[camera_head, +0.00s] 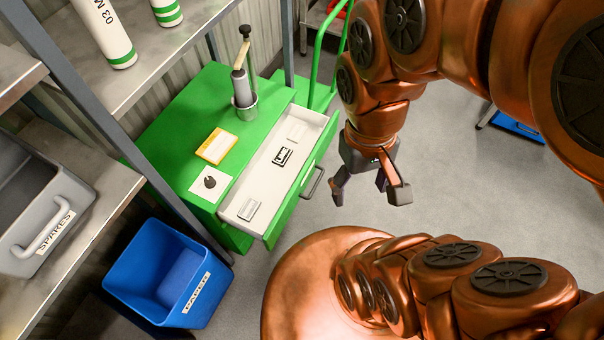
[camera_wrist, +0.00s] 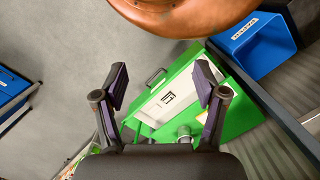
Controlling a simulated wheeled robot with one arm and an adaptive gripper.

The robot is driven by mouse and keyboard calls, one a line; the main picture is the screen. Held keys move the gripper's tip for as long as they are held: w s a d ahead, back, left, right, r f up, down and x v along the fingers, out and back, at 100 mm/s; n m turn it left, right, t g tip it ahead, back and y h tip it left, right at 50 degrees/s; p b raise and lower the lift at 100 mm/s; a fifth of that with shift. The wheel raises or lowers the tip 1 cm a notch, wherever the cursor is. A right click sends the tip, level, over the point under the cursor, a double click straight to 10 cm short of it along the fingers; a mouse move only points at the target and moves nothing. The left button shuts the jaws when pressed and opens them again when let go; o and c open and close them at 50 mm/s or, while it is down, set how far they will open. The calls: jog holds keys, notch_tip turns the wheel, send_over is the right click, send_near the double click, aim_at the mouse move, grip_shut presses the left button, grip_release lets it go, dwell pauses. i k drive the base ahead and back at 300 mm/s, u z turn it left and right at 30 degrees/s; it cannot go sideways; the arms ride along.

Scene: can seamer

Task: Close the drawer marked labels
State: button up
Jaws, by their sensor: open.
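A green cabinet (camera_head: 168,142) stands left of centre in the head view, with its top drawer (camera_head: 262,192) pulled well out. The drawer has a white inside, a green front and a dark handle (camera_head: 312,182). No marking is readable on the drawer front. Inside lie a black-and-white item (camera_head: 283,155) and a small pale block (camera_head: 248,209). In the wrist view the drawer (camera_wrist: 146,116) and its handle (camera_wrist: 155,76) show beyond the fingers. My gripper (camera_head: 368,190) is open and empty, right of the drawer front and apart from it; its fingers (camera_wrist: 162,90) also show in the wrist view.
On the cabinet top are a can seamer (camera_head: 243,80), a yellow card (camera_head: 216,146) and a black knob on a white plate (camera_head: 210,182). A blue PAPER bin (camera_head: 150,262) stands nearby. A grey SPARES bin (camera_head: 35,205) sits on a shelf.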

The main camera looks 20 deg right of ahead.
aim_at(279, 190)
jog(key=z, duration=0.7)
jog(key=k, duration=0.65)
jog(key=u, duration=1.2)
jog(key=i, duration=0.5)
jog(key=z, duration=0.05)
